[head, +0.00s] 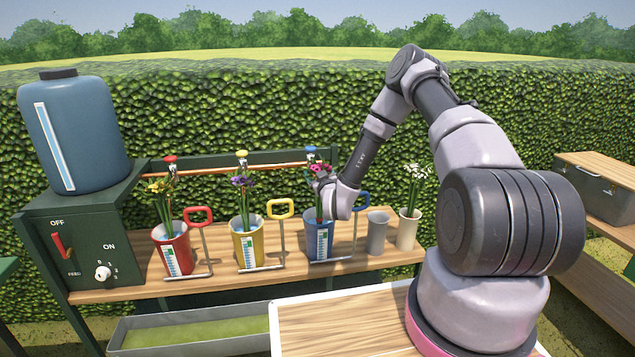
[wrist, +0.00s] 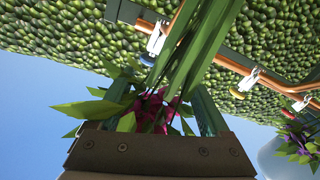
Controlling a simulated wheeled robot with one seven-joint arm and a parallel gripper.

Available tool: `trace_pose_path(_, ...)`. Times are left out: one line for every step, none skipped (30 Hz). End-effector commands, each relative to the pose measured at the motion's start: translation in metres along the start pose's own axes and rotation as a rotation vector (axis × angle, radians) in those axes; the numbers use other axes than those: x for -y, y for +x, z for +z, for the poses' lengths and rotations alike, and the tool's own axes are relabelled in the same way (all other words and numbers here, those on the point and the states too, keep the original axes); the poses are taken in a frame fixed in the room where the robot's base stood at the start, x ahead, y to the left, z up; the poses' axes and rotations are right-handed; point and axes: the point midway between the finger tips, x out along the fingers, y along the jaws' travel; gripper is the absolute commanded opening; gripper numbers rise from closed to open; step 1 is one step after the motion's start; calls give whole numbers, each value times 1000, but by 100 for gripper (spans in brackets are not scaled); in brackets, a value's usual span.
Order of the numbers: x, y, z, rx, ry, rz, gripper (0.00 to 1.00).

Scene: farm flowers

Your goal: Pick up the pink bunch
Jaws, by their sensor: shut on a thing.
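The pink bunch (head: 322,168) stands upright in the blue bucket (head: 319,243), its stems running down inside the rim. My gripper (head: 324,189) is at the bunch from the right, just above the bucket, and is shut on its stems. In the wrist view, green stems and leaves (wrist: 195,50) fill the space between the fingers, and pink petals (wrist: 150,112) show just above the palm. The fingers are partly hidden by leaves. The stem ends are hidden inside the bucket.
A red bucket (head: 172,251) with yellow flowers and a yellow bucket (head: 248,246) with purple flowers stand left on the bench. A grey cup (head: 377,233) and a cream pot (head: 407,231) with white flowers stand right. Upright handles and taps with a copper pipe (head: 215,166) are close by.

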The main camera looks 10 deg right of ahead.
Motion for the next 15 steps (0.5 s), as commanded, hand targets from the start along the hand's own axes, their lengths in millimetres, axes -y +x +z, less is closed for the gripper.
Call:
trace_pose_path(-4, 0, -12, -6, -1, 0, 0)
trace_pose_path(-6, 1, -20, -8, -2, 0, 0)
trace_pose_path(-9, 1, -30, -8, -1, 0, 0)
trace_pose_path(-11, 0, -38, -8, -2, 0, 0)
trace_pose_path(-14, 0, -47, -9, -2, 0, 0)
trace_pose_path(-18, 1, -58, -8, -2, 0, 0)
trace_pose_path(-20, 0, -66, -8, -3, 0, 0)
trace_pose_path(-22, 0, -74, -8, -3, 0, 0)
trace_pose_path(-25, 0, -84, -9, -3, 0, 0)
trace_pose_path(-27, 0, -91, -8, -3, -1, 0)
trace_pose_path(-29, 0, -98, -8, -3, -1, 0)
trace_pose_path(-32, 0, -107, -8, -3, 0, 0)
trace_pose_path(-34, 0, -112, -8, -3, 0, 0)
trace_pose_path(-36, 0, -118, -7, -3, 0, 0)
trace_pose_path(-38, 0, -124, -6, -3, 0, 0)
